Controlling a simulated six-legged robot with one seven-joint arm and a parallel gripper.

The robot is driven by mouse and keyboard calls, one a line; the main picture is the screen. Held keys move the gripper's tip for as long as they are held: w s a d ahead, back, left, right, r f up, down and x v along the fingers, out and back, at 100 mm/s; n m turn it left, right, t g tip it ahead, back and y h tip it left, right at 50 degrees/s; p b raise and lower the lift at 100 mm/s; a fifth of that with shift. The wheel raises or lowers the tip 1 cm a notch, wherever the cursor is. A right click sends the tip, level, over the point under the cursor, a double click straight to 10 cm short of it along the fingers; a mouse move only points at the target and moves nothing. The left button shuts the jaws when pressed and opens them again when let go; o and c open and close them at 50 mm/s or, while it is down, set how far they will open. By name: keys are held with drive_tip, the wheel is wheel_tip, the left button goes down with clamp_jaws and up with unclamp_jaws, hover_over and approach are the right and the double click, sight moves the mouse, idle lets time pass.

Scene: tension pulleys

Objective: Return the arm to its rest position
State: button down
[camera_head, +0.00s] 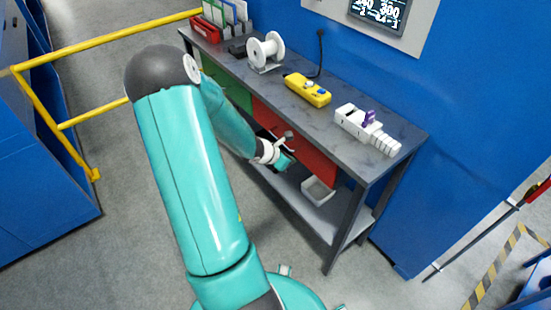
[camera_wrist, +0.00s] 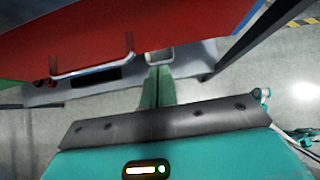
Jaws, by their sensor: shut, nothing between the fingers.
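My gripper (camera_wrist: 161,72) shows in the wrist view with its two green fingers together, shut and with nothing between them. In the head view my teal arm bends at a dark elbow and reaches down to the front of the grey workbench (camera_head: 345,133). There the gripper end (camera_head: 287,160) is in front of the red drawer (camera_head: 310,155), below the bench top. Its fingertips are too small to make out in that view. In the wrist view the red drawer (camera_wrist: 150,22) and its metal handle are close beyond the fingers. I cannot tell whether anything touches.
A white bin (camera_head: 317,190) sits on the lower shelf. On the bench top are a white spool (camera_head: 265,50), a yellow control box (camera_head: 307,90) and a white device with a purple part (camera_head: 367,130). A yellow railing (camera_head: 108,38) stands at left. Open floor lies before the bench.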

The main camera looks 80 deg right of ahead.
drive_tip(key=v, duration=0.7)
drive_tip(key=shift+w+a, duration=0.1)
drive_tip(key=shift+w, duration=0.05)
drive_tip(key=w+a+r+m+t+y, duration=0.1)
drive_tip(key=w+a+r+m+t, duration=0.25)
drive_tip(key=w+a+r, duration=0.6)
drive_tip(key=w+a+r+m+t, duration=0.35)
drive_tip(key=w+a+r, duration=0.25)
drive_tip(key=w+a, duration=0.55)
drive_tip(key=a+r+m+t+y, duration=0.1)
drive_tip(key=a+r, duration=0.4)
drive_tip(key=a, duration=0.9)
drive_tip(key=w+a+r+m+t+y, duration=0.1)
drive_tip(key=a+r+t+y, duration=0.2)
drive_tip(key=a, duration=1.1)
wheel_tip(320, 180, up, 2)
drive_tip(key=shift+r+m+t+y, duration=0.15)
drive_tip(key=shift+m+t+y, duration=0.2)
drive_tip(key=shift+y, duration=0.55)
